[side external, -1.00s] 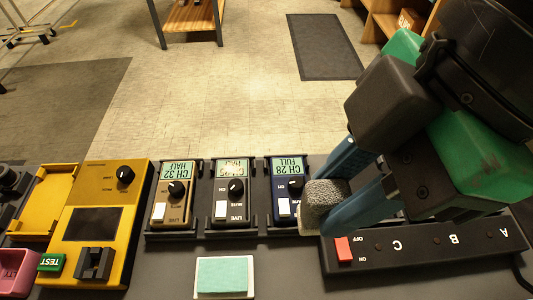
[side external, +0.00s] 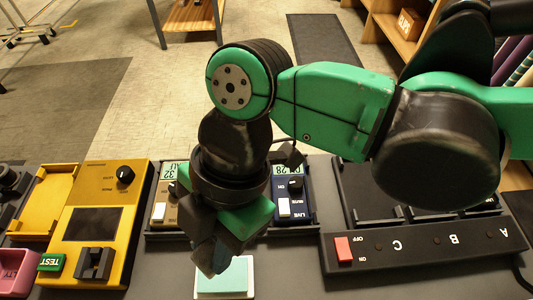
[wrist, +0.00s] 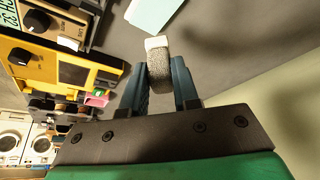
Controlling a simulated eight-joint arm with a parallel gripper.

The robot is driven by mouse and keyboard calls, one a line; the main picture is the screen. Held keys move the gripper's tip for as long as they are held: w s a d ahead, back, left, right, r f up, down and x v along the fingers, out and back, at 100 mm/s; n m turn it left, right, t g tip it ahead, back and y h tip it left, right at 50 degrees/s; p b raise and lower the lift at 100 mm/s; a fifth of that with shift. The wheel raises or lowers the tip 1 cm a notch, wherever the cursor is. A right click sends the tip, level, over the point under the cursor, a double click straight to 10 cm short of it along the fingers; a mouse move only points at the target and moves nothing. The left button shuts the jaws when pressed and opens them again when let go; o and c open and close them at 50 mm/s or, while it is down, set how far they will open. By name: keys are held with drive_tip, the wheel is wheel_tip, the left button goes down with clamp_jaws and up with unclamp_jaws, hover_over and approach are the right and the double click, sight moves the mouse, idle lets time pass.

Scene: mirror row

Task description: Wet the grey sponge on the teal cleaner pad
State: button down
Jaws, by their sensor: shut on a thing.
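My gripper (wrist: 160,82) is shut on the grey sponge (wrist: 159,70), which has a pale strip at its far end, in the wrist view. Height over the pad is unclear.
A yellow tester (side external: 85,215) with a green TEST button stands at the left. Small channel units (side external: 291,190) stand in a row behind my gripper, partly hidden. A black charging strip (side external: 425,250) with a red switch lies at the right. The table right of the pad is clear.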

drive_tip(key=shift+f, duration=2.65)
drive_tip(key=shift+f, duration=0.85)
drive_tip(key=shift+r, duration=3.55)
drive_tip(key=w+d+r+m+t, duration=0.3)
drive_tip(key=w+d+m, duration=0.6)
drive_tip(key=d, duration=0.3)
drive_tip(key=w+d+r+m+t, duration=0.2)
drive_tip(key=w+d+m+t, duration=0.2)
drive_tip(key=w+d+m, duration=0.7)
drive_tip(key=d+r+m+h, duration=0.1)
drive_tip(key=d+m, duration=0.2)
drive_tip(key=d, duration=0.4)
drive_tip(key=s+d+r+m+h, duration=0.1)
drive_tip(key=d+m, duration=0.3)
drive_tip(key=d, duration=0.4)
drive_tip(key=shift+s+d+t+h, duration=0.3)
drive_tip(key=shift+t+h, duration=0.1)
drive_tip(key=shift+h, duration=0.2)
